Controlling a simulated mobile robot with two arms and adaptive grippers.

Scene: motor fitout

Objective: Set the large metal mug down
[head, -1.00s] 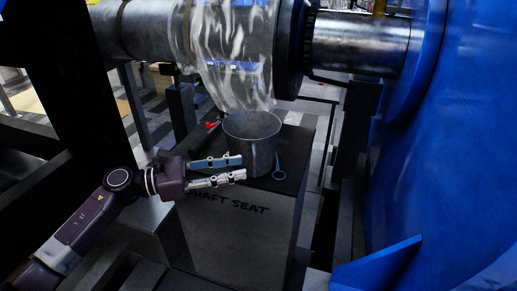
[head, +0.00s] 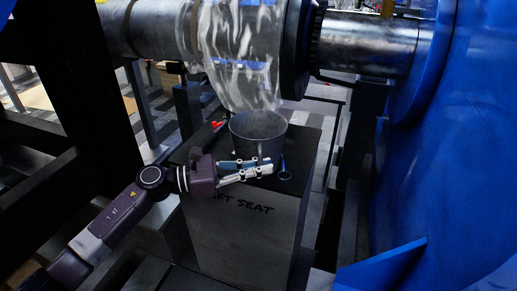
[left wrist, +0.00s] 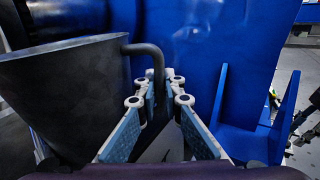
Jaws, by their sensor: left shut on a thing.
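The large metal mug (head: 252,132) is grey and upright over the dark top of the block lettered "SHAFT SEAT" (head: 245,240). My left gripper (head: 268,165) is in front of the mug, with its fingers closed together at the mug's side. In the left wrist view the mug (left wrist: 65,90) fills the left side, and its bent handle (left wrist: 155,62) comes down between the fingers (left wrist: 158,95). The fingers hide part of the mug's base, so I cannot tell whether it touches the block. My right gripper is not in view.
A plastic-wrapped shaft (head: 235,55) hangs above. A big blue housing (head: 430,190) stands right.

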